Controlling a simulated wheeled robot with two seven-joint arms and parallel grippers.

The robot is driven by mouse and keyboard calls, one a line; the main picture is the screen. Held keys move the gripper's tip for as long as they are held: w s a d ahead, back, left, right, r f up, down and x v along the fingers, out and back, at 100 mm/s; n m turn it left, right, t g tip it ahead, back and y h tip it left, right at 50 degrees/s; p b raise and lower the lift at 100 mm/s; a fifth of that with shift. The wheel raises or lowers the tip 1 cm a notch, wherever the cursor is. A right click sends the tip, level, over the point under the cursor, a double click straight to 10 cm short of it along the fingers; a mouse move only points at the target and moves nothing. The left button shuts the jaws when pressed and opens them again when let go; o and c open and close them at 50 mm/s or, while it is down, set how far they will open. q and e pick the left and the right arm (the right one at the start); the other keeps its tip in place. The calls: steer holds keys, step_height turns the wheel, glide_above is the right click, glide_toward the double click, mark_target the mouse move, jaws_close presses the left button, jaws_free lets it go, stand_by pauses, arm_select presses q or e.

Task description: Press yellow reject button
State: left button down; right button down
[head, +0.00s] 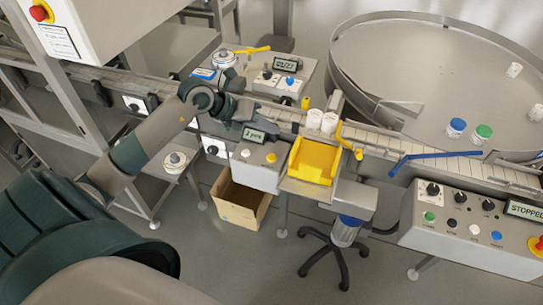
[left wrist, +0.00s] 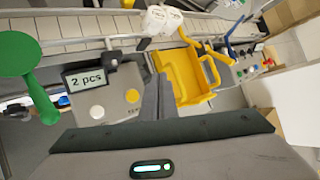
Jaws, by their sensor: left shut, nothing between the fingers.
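The yellow button (head: 271,158) is on the top of a small grey control box (head: 256,175), to the right of a white button (head: 246,153). The box's display (head: 253,135) reads "2 pcs". In the left wrist view the yellow button (left wrist: 132,95) lies just left of my fingers, and the white button (left wrist: 97,111) is further left. My left gripper (head: 243,108) is shut and empty, above and behind the box in the head view. It also shows in the left wrist view (left wrist: 158,80), apart from the button in the picture. My right gripper is not in view.
A yellow tray (head: 313,160) stands right of the box, with two white containers (head: 321,121) behind it on the conveyor (head: 375,139). An open cardboard box (head: 240,202) is below. A larger panel (head: 470,230) reading "STOPPED" is at right. A round table (head: 430,60) is behind.

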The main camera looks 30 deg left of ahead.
arm_select(q)
steer(key=shift+a, duration=0.45)
steer(key=shift+f, duration=0.2)
steer(key=b, duration=0.6)
glide_above(268, 158)
step_height(268, 158, down, 8)
steer(key=shift+r, duration=0.1)
steer(key=shift+f, duration=0.4)
stand_by(0.7)
stand_by(0.8)
